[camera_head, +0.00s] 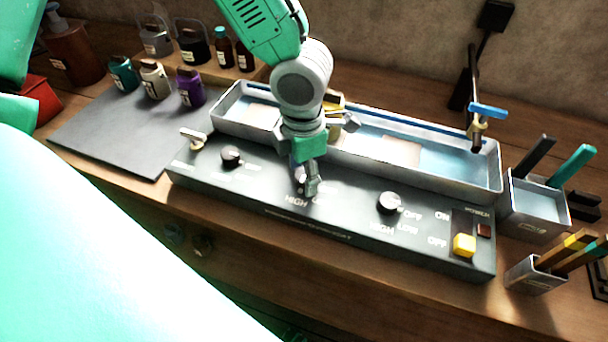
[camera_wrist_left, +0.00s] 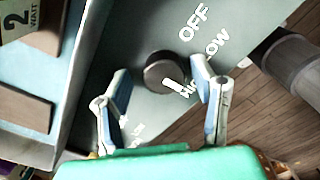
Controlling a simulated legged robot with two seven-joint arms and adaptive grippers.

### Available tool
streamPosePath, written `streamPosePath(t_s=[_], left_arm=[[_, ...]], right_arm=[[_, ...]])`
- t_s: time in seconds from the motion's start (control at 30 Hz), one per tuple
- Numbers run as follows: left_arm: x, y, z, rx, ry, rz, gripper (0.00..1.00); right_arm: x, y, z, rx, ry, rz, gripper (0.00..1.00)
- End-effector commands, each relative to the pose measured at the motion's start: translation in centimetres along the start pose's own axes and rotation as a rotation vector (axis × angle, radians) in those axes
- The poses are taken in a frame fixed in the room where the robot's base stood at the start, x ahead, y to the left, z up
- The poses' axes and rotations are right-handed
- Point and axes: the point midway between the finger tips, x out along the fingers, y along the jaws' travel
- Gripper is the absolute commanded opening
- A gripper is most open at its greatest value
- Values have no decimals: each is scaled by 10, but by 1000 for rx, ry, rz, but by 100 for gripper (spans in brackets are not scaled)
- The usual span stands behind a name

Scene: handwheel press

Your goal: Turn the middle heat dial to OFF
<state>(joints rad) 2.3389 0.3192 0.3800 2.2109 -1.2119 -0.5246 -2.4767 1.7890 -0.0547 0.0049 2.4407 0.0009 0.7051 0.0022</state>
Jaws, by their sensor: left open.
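The middle heat dial (camera_head: 300,178) is a dark round knob on the dark control panel (camera_head: 345,222), mostly hidden by my left gripper in the head view. In the left wrist view the dial (camera_wrist_left: 160,70) shows clearly, its white mark toward the lower right, by the HIGH lettering. OFF and LOW are printed beside it; a finger partly covers the lettering. My left gripper (camera_head: 309,182) points down over the dial. Its fingers (camera_wrist_left: 161,80) are open, one on each side of the dial; contact cannot be told. My right gripper is not in view.
Another dial sits on each side, the left one (camera_head: 231,156) and the right one (camera_head: 390,203). A yellow power switch (camera_head: 464,245) is at the right end. A long metal tray (camera_head: 440,180) lies behind the panel. Pen cups (camera_head: 535,276) stand at right, small jars (camera_head: 155,85) at left.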

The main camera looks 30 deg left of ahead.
Motion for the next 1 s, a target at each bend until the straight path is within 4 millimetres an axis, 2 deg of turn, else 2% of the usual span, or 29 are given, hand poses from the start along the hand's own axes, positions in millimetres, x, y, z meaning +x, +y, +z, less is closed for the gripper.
streamPosePath(t_s=[0.33,0.37,0.4,0.5,0.77,1.0], left_arm=[[5,0,0,1,-1,0,52],[5,0,0,1,-1,0,49],[5,0,0,1,-1,0,35],[5,0,0,1,0,0,3],[5,0,-1,-9,2,1,3],[4,0,-1,-94,6,3,3]], right_arm=[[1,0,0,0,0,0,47],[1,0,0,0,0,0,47],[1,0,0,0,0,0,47],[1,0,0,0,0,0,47],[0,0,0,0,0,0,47],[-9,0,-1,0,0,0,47]])
